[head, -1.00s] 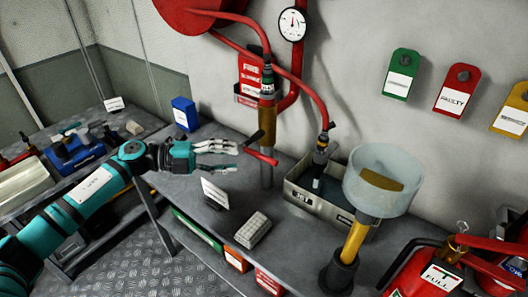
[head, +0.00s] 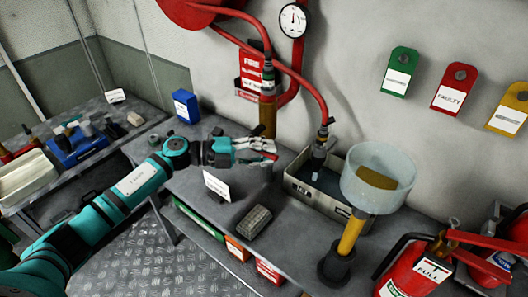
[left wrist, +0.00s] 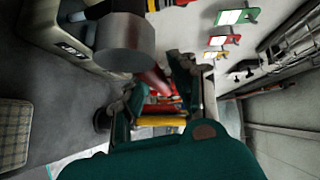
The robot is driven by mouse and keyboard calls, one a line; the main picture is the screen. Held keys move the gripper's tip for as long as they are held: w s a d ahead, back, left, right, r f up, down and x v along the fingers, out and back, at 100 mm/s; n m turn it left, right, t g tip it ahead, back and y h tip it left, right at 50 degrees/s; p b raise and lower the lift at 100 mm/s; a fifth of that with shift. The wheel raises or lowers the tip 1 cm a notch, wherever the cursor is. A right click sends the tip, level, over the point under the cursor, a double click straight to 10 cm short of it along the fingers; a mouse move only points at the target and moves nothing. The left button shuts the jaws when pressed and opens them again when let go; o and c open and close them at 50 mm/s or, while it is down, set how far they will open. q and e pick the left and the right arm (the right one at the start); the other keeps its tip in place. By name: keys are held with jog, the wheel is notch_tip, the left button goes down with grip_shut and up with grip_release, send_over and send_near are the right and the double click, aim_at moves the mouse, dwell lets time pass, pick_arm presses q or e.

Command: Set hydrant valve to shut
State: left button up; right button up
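The hydrant valve is on a brass-coloured standpipe (head: 268,117) under the red pipe by the wall. My right gripper is not in view.
A pressure gauge (head: 293,20) hangs above. To the right are a grey metal bin (head: 300,185), a clear funnel (head: 350,180) on a yellow stem and a red extinguisher (head: 412,275).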

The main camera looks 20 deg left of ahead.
pick_arm(q)
grip_shut()
